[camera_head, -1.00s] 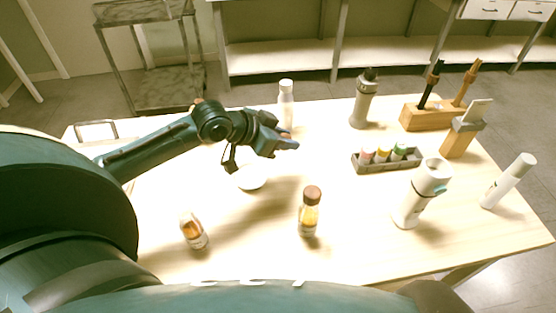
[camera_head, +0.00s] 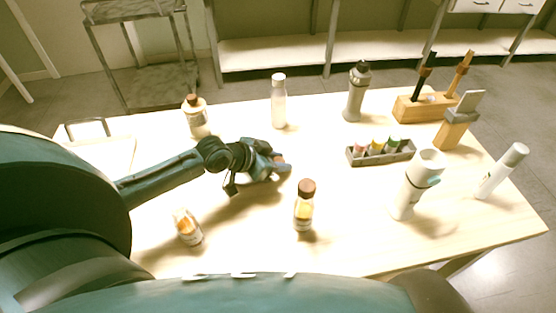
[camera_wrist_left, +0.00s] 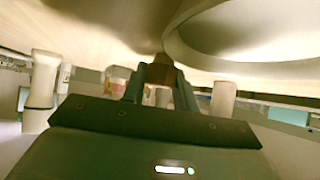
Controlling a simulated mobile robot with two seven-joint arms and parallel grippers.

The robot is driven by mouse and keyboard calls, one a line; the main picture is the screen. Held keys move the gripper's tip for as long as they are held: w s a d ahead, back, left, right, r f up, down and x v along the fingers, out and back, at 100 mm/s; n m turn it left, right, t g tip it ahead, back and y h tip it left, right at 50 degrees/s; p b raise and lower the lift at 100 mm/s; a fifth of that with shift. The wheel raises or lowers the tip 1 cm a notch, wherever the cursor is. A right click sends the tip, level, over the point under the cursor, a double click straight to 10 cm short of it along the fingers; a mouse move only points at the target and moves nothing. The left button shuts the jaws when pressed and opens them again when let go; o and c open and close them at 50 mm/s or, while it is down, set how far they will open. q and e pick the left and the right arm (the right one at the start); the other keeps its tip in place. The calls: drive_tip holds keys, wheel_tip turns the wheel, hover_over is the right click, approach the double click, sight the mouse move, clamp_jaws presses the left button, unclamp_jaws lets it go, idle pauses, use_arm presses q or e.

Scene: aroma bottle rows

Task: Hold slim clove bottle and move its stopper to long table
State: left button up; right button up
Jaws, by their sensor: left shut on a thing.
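My left gripper (camera_head: 282,163) is shut on a small brown stopper, low over the middle of the table; the stopper (camera_wrist_left: 163,66) shows between the fingertips in the left wrist view. An amber bottle (camera_head: 187,228) at front left shows no brown cap. Another amber bottle (camera_head: 304,212) with a brown cap stands upright in front of the gripper. A pale bottle (camera_head: 196,120) with a brown top stands behind my left arm. I cannot read the labels, so I cannot tell which is the clove bottle. The long pale wooden table (camera_head: 345,240) carries them. My right gripper is not in view.
A white-capped clear bottle (camera_head: 279,105) and a grey bottle (camera_head: 356,95) stand at the back. A grey tray of small vials (camera_head: 378,153), a wooden holder (camera_head: 425,105), a white bottle (camera_head: 410,190) and a white tube (camera_head: 502,170) fill the right side. A curved rim (camera_wrist_left: 250,60) shows in the wrist view.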

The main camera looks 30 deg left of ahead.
use_arm(q)
drive_tip(key=o, duration=1)
drive_tip(key=shift+f, duration=0.1)
drive_tip(key=p+v, duration=0.1)
drive_tip(key=v, duration=0.9)
drive_tip(key=shift+s, duration=0.1)
drive_tip(key=shift+s+a+r, duration=0.3)
drive_tip(key=shift+s+r, duration=0.15)
drive_tip(key=shift+r, duration=0.05)
drive_tip(key=shift+s+a+r, duration=0.1)
drive_tip(key=shift+s+r, duration=0.05)
drive_tip(key=shift+r, duration=0.05)
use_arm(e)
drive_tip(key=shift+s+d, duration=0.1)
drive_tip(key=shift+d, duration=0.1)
